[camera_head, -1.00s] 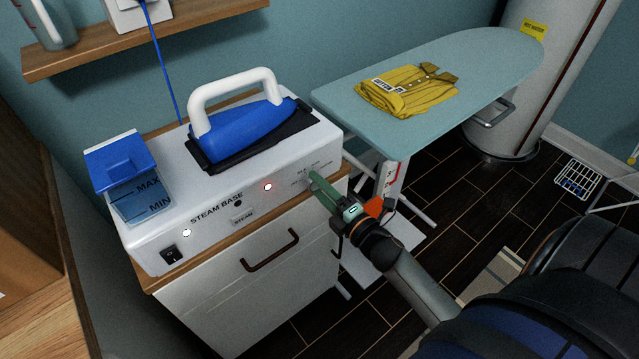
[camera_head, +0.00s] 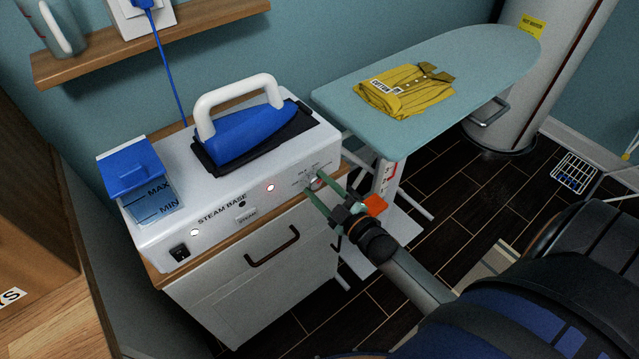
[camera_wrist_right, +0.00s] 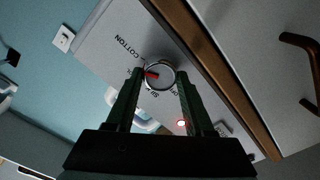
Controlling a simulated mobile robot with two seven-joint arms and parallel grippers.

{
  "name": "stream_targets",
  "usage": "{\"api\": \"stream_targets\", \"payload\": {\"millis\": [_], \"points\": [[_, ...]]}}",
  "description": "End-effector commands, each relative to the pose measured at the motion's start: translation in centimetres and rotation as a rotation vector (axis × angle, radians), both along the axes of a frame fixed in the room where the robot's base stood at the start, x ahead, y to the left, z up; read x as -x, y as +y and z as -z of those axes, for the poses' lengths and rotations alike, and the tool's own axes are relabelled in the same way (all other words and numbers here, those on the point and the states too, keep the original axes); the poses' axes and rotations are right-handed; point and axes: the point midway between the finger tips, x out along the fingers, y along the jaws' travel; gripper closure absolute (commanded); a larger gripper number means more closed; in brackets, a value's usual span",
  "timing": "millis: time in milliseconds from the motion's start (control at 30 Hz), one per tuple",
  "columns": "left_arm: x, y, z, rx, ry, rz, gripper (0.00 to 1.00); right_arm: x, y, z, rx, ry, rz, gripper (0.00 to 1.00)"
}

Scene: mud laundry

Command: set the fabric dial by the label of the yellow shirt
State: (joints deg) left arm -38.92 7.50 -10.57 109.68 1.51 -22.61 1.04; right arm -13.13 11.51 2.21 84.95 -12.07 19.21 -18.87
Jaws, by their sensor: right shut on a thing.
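The yellow shirt (camera_head: 412,95) lies folded on the ironing board, and its white label (camera_head: 381,85) appears to read COTTON. The fabric dial (camera_head: 317,183) is on the right part of the steam base front; in the right wrist view it is a round knob (camera_wrist_right: 160,76) with a red pointer. The pointer is turned toward the left finger there, while the printed word COTTON (camera_wrist_right: 131,46) stands up and left of the knob. Other markings are partly hidden by the fingers. My right gripper (camera_head: 320,187) is shut on the dial, one finger each side. My left gripper is out of view.
The steam base (camera_head: 220,205) stands on a white cabinet (camera_head: 255,290) and carries a blue iron (camera_head: 246,137) and a water tank (camera_head: 150,190). The ironing board (camera_head: 480,65) is close on the right. A wooden shelf (camera_head: 150,40) hangs above.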

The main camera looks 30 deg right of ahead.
Motion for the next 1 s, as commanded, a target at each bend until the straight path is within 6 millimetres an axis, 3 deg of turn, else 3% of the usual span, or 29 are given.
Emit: {"api": "stream_targets", "payload": {"millis": [400, 967, 1000], "points": [[-0.01, -0.01, -0.92, 0.0, -0.001, 0.0, 1.0, -0.04, -0.05, -0.12, -0.195, 0.015, -0.001, 1.0], [-0.01, 0.01, -0.97, 0.0, -0.001, 0.0, 1.0, -0.06, -0.07, -0.1, -0.226, 0.016, -0.001, 1.0], [-0.01, 0.01, -0.97, 0.0, -0.001, 0.0, 1.0, -0.06, -0.07, -0.1, -0.226, 0.016, -0.001, 0.45]]}}
